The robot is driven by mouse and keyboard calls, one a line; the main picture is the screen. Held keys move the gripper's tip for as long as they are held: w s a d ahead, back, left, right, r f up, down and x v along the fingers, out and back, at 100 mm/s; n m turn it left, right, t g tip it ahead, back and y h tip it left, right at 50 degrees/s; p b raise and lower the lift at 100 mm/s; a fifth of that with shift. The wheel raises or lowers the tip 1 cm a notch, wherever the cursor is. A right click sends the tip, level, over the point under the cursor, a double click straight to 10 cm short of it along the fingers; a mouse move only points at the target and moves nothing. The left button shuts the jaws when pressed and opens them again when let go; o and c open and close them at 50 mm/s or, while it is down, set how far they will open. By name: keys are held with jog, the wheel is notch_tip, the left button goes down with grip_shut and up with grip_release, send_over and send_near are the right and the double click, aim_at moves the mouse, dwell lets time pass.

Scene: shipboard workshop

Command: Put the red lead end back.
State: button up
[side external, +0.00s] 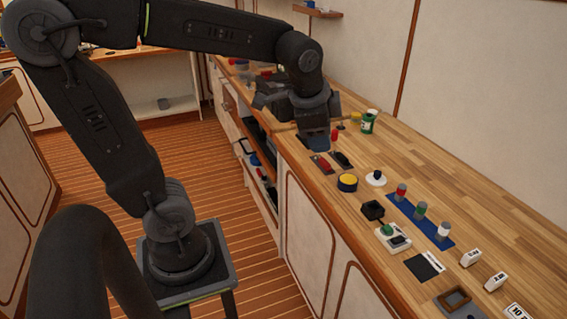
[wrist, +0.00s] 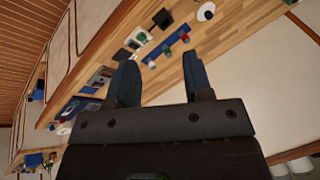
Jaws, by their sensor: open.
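My gripper (side external: 316,140) is over the counter's near side in the side view, pointing down beside a small red upright piece (side external: 334,135). In the wrist view its two fingers (wrist: 159,60) are apart with nothing between them. A red block (side external: 321,163) lies on a dark pad just in front of my gripper, with a black one (side external: 342,158) beside it. A red-topped peg (side external: 401,190) stands on a blue strip (side external: 432,226) with a green and a white one. I cannot tell which red piece is the lead end; no cable is clear.
A yellow button (side external: 347,182), a black knob on a white disc (side external: 376,177) and a green knob on a white box (side external: 389,233) stand along the counter. A green can (side external: 368,123) stands behind my gripper. The counter's wall side (side external: 470,185) is mostly clear.

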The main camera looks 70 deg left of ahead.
jog(key=s+d+n+h, duration=0.1)
jog(key=s+d+n, duration=0.1)
jog(key=s, duration=0.3)
jog(key=s+d+f+n+t, duration=0.1)
jog(key=s+d+n, duration=0.2)
jog(key=s, duration=0.2)
jog(key=shift+d+f+n+t+h, duration=0.2)
jog(key=shift+d+n+t+h, duration=0.1)
jog(key=shift+n+h, duration=0.1)
